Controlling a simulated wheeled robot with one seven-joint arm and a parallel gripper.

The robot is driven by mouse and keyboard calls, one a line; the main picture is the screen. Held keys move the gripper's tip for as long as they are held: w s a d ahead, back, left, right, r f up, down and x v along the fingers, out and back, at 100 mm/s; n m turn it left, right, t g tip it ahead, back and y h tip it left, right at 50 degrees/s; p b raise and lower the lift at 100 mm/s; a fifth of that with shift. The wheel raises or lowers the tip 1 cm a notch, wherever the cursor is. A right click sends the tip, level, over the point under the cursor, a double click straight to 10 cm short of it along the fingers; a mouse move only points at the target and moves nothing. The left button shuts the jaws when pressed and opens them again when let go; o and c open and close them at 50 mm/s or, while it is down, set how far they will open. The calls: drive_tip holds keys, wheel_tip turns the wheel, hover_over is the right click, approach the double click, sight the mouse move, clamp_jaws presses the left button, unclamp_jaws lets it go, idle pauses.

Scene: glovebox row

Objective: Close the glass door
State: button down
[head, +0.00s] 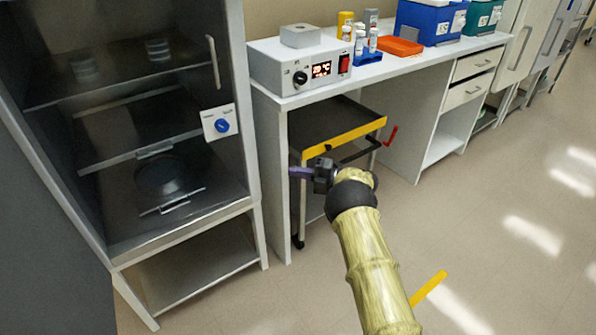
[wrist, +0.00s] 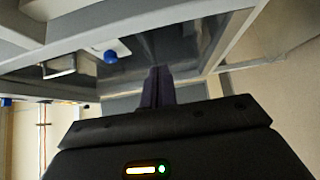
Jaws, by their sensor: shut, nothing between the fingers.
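A glass-fronted cabinet (head: 254,160) stands at the left in the head view. I cannot tell from here whether the clear glass door sits flush in the frame or a little ajar. A white plate with a blue knob (head: 221,125) is below the handle. My gripper (head: 293,172) is to the right of the cabinet, in front of the bench, pointing left, apart from the handle. In the wrist view my gripper (wrist: 157,76) has its purple fingers together and empty.
A yellow-edged cart (head: 345,138) is under the bench. The floor (head: 480,220) at the right is clear.

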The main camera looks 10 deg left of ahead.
drive_tip(key=shift+d, duration=0.15)
drive_tip(key=w+d+r+m+t+h, duration=0.4)
drive_tip(key=w+d+r+m+t, duration=0.35)
drive_tip(key=d+m+t, duration=0.2)
drive_tip(key=s+d+r+m+t+h, duration=0.1)
drive_tip(key=d+r+m+t+h, duration=0.1)
drive_tip(key=d+m+h, duration=0.35)
drive_tip(key=s+d+r+m+t+h, duration=0.2)
drive_tip(key=d+m+h, duration=0.2)
drive_tip(key=d+m, duration=0.25)
drive_tip(key=s+d+f+m+g+h, duration=0.2)
drive_tip(key=s+d+m+g, duration=0.15)
drive_tip(key=s, duration=0.45)
drive_tip(key=s+d+f+m+g+h, duration=0.1)
drive_tip(key=s+d+m+g+h, duration=0.15)
drive_tip(key=s+m, duration=0.35)
drive_tip(key=s+f+m+g, duration=0.2)
drive_tip(key=s+g, duration=0.1)
drive_tip(key=s, duration=1)
drive_tip(key=s+a+f+m+g, duration=0.1)
drive_tip(key=s+g, duration=0.2)
drive_tip(key=s, duration=1)
drive_tip(key=shift+a+f+m+g, duration=0.2)
drive_tip(key=shift+f+m+g, duration=0.15)
drive_tip(key=shift+m, duration=0.05)
drive_tip(key=shift+s, duration=0.15)
